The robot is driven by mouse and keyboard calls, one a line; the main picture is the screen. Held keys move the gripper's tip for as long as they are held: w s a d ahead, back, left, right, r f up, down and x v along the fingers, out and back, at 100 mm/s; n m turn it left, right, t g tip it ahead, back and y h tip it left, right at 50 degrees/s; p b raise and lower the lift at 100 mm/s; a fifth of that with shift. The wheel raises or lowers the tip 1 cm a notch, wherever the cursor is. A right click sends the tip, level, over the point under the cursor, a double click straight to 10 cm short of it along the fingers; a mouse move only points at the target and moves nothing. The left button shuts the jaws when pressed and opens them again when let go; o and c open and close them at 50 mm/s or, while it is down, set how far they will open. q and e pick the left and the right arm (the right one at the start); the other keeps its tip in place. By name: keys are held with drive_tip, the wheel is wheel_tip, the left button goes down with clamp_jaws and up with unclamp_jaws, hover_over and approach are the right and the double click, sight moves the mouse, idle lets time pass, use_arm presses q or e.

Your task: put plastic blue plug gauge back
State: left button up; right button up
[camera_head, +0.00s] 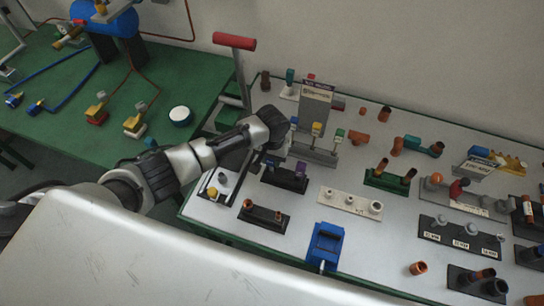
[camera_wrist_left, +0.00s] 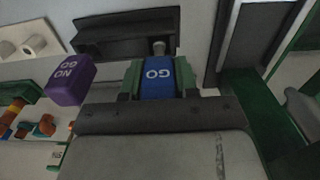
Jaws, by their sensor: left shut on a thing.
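My left gripper (camera_head: 272,150) is shut on the blue plug gauge, a blue block marked "GO" (camera_wrist_left: 158,80) with a grey pin at its far end. It sits between the green fingertips in the left wrist view. The pin is close to the black holder (camera_head: 283,180), which also shows in the left wrist view (camera_wrist_left: 115,48). I cannot tell whether the pin is in its hole. A purple "NO GO" gauge (camera_wrist_left: 70,80) stands at the same holder, beside the blue one; it also shows in the head view (camera_head: 300,168). My right gripper is not in view.
The grey table holds several other racks: a black one (camera_head: 262,217) in front, a white one (camera_head: 350,203) to the right, and a blue fixture (camera_head: 326,243). A grey rack with coloured gauges (camera_head: 312,151) stands behind. A green table (camera_head: 60,100) is at the left.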

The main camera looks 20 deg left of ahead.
use_arm(q)
drive_tip(key=shift+f+b, duration=0.55)
drive_tip(key=shift+f, duration=0.4)
drive_tip(key=o, duration=0.9)
drive_tip(key=shift+c, duration=0.2)
drive_tip(key=shift+r, duration=0.1)
wheel_tip(320, 180, up, 11)
drive_tip(key=shift+f+b, duration=0.15)
drive_tip(key=shift+b, duration=0.35)
